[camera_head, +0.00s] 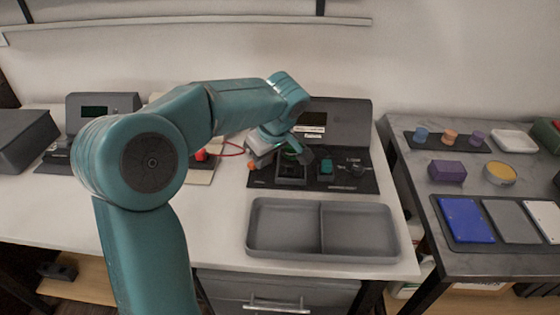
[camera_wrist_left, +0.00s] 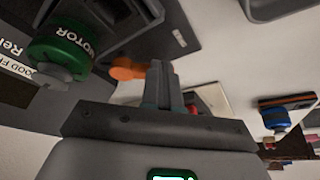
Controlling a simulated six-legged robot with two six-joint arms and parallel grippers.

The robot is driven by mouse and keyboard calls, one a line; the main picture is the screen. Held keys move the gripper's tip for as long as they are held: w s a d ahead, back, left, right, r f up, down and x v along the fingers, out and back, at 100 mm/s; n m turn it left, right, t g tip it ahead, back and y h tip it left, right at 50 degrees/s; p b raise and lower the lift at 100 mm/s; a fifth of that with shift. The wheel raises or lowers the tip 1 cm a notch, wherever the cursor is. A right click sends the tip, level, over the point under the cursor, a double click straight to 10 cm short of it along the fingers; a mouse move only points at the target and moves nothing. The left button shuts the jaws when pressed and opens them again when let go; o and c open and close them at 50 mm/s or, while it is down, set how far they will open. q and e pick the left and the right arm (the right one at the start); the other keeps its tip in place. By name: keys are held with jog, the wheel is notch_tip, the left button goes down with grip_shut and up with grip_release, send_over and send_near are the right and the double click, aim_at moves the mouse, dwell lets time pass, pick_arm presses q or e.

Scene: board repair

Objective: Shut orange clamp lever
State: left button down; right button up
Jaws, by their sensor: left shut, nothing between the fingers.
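The orange clamp lever (camera_head: 252,165) shows as a small orange tip at the left edge of the dark test station (camera_head: 258,181). In the left wrist view the orange lever (camera_wrist_left: 127,70) lies just left of my left fingers, close to them; I cannot tell if they touch. My left gripper (camera_head: 259,158) is low over that left edge, partly hidden by its own wrist. In the left wrist view its fingers (camera_wrist_left: 160,78) are together and empty. My right gripper is not in view.
A green-ringed MOTOR part (camera_wrist_left: 62,50) sits near the lever. A red button (camera_head: 201,155) with a red cable is to the left. A two-compartment grey tray (camera_head: 320,255) lies in front. The white bench at front left is clear.

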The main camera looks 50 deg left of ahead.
pick_arm(q)
jog(key=m, duration=0.1)
jog(key=s+a+m+t, duration=0.1)
jog(key=m, duration=0.1)
jog(key=shift+a+b, duration=0.3)
jog(key=shift+b, duration=0.05)
jog(key=shift+a+m, duration=0.3)
jog(key=shift+a, duration=0.15)
jog(key=shift+w, duration=0.1)
jog(key=shift+w+d, duration=0.15)
jog(key=shift+w, duration=0.5)
